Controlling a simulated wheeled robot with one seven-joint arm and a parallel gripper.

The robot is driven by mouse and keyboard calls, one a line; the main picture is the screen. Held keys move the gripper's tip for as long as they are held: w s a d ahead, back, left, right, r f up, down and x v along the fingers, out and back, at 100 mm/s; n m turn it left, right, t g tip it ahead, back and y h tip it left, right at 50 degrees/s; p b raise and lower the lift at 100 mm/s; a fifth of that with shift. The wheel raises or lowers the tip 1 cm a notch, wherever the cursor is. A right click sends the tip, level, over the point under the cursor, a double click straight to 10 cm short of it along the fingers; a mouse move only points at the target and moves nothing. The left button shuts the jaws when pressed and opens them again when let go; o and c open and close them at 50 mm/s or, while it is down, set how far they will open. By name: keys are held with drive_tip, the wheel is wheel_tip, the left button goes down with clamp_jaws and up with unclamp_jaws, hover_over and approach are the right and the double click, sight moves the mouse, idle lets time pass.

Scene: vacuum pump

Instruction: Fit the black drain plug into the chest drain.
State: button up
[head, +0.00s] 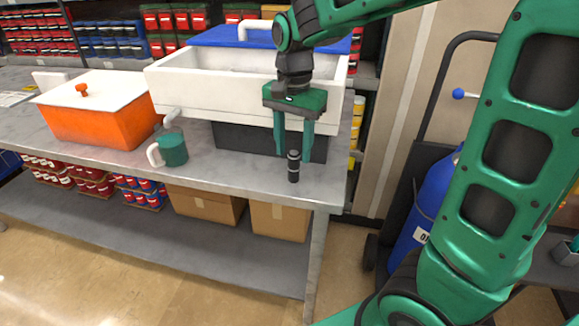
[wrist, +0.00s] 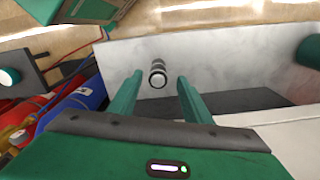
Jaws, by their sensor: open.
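The black drain plug (head: 293,166) stands upright on the grey workbench, close to its front right part. In the wrist view the plug (wrist: 157,74) shows from above, ahead of the fingertips and roughly between them. My gripper (head: 294,152) is open and points down above the plug, with one green finger on each side in the picture. It also shows in the wrist view (wrist: 158,80), empty between its fingers. The white chest (head: 200,92) stands behind the gripper on a dark base, its blue lid (head: 215,37) at the back.
A green mug (head: 173,150) stands on the bench (head: 225,167) left of the plug. An orange cooler (head: 95,115) with a white lid is farther left. A blue gas cylinder (head: 425,205) stands right of the bench.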

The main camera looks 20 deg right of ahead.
sight(294, 166)
drive_tip(key=shift+f, duration=2)
drive_tip(key=shift+c, duration=0.7)
clamp_jaws()
drive_tip(key=shift+r, duration=0.1)
